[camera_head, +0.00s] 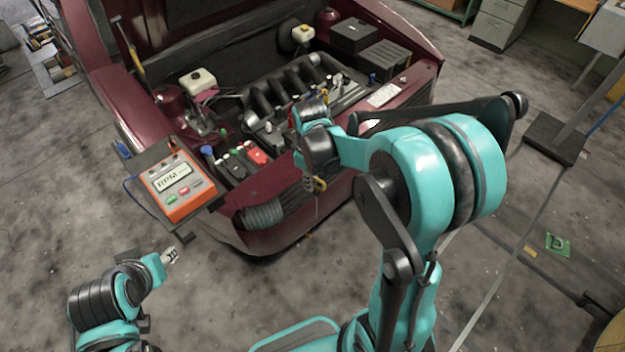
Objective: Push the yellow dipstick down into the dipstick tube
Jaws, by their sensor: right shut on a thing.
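My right gripper (312,112) reaches over the front of the open engine bay, seen from behind and partly covered by its own wrist. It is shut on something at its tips. A small yellow piece (324,95) shows right at the fingertips and looks like the top of the dipstick. The dipstick's shaft and the tube are hidden behind the gripper, so I cannot tell how deep it sits. My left gripper (171,256) is low at the left, in front of the car and away from the engine. Its fingers are too small to tell open from shut.
The dark red car's engine bay holds a black ribbed manifold (290,88), a white reservoir (198,80) and a black box (354,36). An orange RPM meter (178,188) stands at the front left corner. The concrete floor before the bumper is clear.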

